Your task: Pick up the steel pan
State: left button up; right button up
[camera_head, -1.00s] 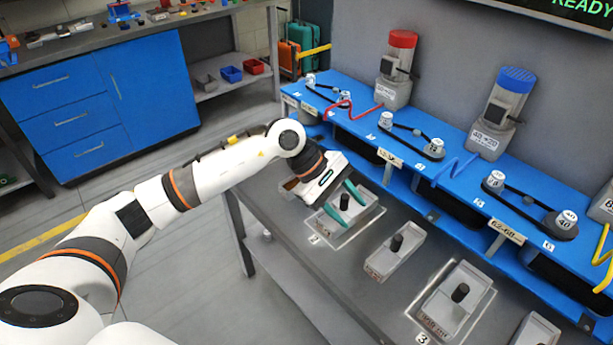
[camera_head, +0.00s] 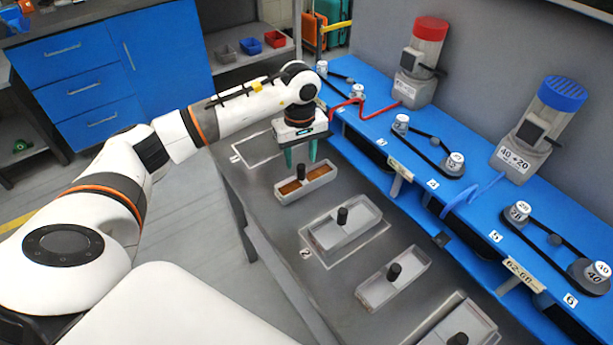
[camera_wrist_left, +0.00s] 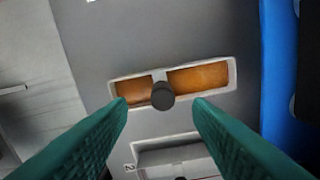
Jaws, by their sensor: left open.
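A grey pan (camera_head: 311,189) with orange-brown contents and a black upright knob (camera_head: 300,172) sits on the dark metal table. The pan also shows in the wrist view (camera_wrist_left: 237,72), with its knob (camera_wrist_left: 163,96) between my fingers. My left gripper (camera_head: 300,160) is open with its green fingers pointing down just above this pan, on either side of the knob. It holds nothing. Other grey pans with black knobs stand along the table, one (camera_head: 372,232) inside the marked square 2. I cannot tell from looks which is the steel one. My right gripper is not in view.
An empty marked square (camera_head: 258,147) numbered 1 lies behind the gripper. A blue belt bench (camera_head: 385,125) with pulleys and motors runs along the right. A red cable (camera_head: 350,107) and a blue cable (camera_head: 470,190) hang over its edge. Blue cabinets (camera_head: 165,60) stand at the back left.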

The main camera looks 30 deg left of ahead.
aim_at(301, 174)
pick_arm(q)
jog(key=shift+f, duration=0.9)
jog(key=shift+w+f, duration=0.1)
jog(key=shift+f, duration=0.25)
notch_tip(301, 174, down, 4)
jog(key=shift+r+p, duration=0.2)
jog(key=shift+p, duration=0.6)
jog(key=shift+f, duration=0.5)
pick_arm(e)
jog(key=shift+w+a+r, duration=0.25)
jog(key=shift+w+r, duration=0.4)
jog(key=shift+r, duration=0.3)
pick_arm(q)
jog(key=shift+c, duration=1.1)
jog(key=shift+w+a, duration=0.1)
grip_shut()
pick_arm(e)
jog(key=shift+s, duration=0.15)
